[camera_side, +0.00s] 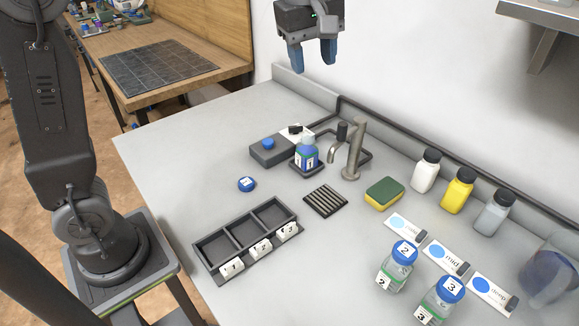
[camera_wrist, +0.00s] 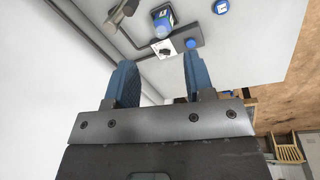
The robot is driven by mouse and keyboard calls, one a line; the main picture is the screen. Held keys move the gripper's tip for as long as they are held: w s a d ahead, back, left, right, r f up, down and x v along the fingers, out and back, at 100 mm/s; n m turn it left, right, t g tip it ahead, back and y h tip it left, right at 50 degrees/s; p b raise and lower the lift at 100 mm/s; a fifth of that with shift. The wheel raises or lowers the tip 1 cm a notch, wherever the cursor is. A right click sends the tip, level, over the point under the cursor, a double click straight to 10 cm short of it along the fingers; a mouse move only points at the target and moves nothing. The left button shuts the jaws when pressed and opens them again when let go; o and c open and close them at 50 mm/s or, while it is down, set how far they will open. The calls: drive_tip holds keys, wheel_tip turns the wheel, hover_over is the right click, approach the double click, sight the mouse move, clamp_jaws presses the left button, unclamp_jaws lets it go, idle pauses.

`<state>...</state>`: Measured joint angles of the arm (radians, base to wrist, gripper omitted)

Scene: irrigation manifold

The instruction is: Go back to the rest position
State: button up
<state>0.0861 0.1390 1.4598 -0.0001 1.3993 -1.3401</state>
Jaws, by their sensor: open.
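My gripper (camera_side: 312,54) is high above the back of the counter, in front of the white wall, with its two blue fingers apart and nothing between them. It also shows in the wrist view (camera_wrist: 155,82). Below it, a bottle of blue liquid labelled 1 (camera_side: 306,155) stands without its blue cap on a dark stand next to a grey box with a blue button (camera_side: 268,144). A blue cap labelled 1 (camera_side: 246,184) lies on the counter. Bottles 2 (camera_side: 396,272) and 3 (camera_side: 438,302) stand at the front right with blue caps on.
A metal tap (camera_side: 353,150) rises beside bottle 1. A three-compartment tray (camera_side: 222,262) sits empty at the front left. A sponge (camera_side: 384,193), white, yellow and grey bottles, label cards and a clear container (camera_side: 550,272) occupy the right. Air around my gripper is clear.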

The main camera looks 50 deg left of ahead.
drive_tip(key=s+a+f+m+t, duration=0.1)
drive_tip(key=s+f+m+t, duration=0.1)
drive_tip(key=s+f+m, duration=0.2)
drive_tip(key=s+a+f+m+t, duration=0.2)
drive_tip(key=s+f+m, duration=0.3)
drive_tip(key=s+m, duration=0.5)
drive_tip(key=s, duration=0.7)
drive_tip(key=shift+a, duration=0.25)
